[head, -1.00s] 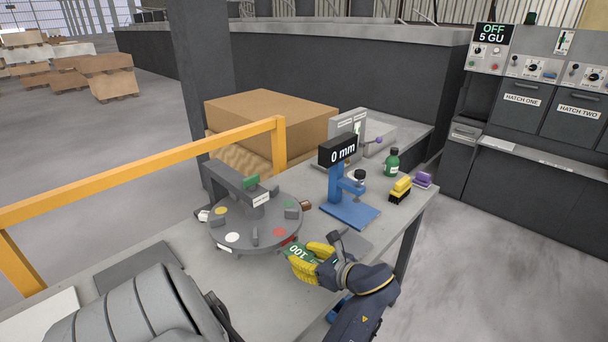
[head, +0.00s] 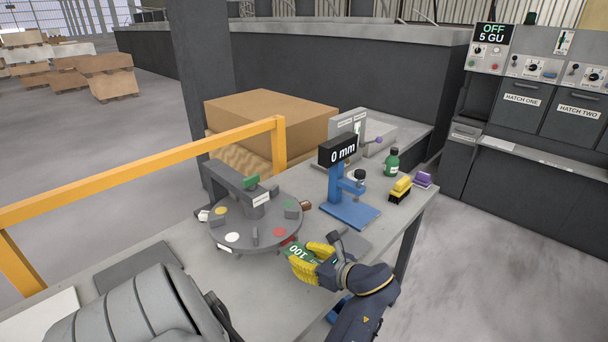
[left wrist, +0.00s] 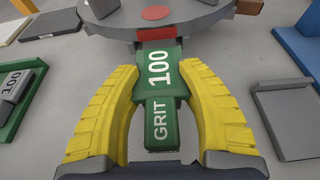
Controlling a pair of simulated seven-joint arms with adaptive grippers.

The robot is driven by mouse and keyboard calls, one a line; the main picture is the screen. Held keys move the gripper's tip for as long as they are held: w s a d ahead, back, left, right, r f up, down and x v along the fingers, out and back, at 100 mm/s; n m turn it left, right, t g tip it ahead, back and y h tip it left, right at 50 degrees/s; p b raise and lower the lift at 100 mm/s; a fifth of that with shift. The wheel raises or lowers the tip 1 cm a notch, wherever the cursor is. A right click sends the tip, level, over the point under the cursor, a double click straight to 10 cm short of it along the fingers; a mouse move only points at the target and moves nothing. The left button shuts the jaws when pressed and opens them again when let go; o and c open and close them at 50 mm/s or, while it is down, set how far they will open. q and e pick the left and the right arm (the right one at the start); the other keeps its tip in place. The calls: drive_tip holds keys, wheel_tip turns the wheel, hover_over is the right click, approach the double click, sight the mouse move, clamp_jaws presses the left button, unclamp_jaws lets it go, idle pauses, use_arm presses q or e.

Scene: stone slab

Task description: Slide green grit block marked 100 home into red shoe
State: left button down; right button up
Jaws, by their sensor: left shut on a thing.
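The green grit block marked 100 (left wrist: 160,85) lies between the yellow fingers of my left gripper (left wrist: 160,110), which is shut on its sides. In the head view the gripper (head: 318,262) holds the block (head: 298,250) low at the near right rim of the grey round turntable (head: 228,240). The red shoe (left wrist: 156,33) is at the turntable's rim, straight ahead of the block. The block's far end is at or touching the shoe's near edge; how far it is in, I cannot tell. In the head view the shoe (head: 288,242) is partly hidden. My right gripper is not in view.
A blue gauge stand reading 0 mm (head: 350,210) stands behind the gripper. A green bottle (head: 391,163) and a yellow-and-black block (head: 400,188) are farther right. A grey plate (left wrist: 290,120) lies right of the gripper, a green tray (left wrist: 25,105) left.

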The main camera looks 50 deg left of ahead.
sight(293, 248)
use_arm(q)
drive_tip(key=shift+s+a+r, duration=0.1)
drive_tip(key=shift+s+a, duration=0.05)
drive_tip(key=shift+a, duration=1.05)
drive_tip(key=shift+s+a, duration=0.1)
drive_tip(key=shift+a, duration=1.1)
idle(5.0)
drive_tip(key=c, duration=0.7)
unclamp_jaws()
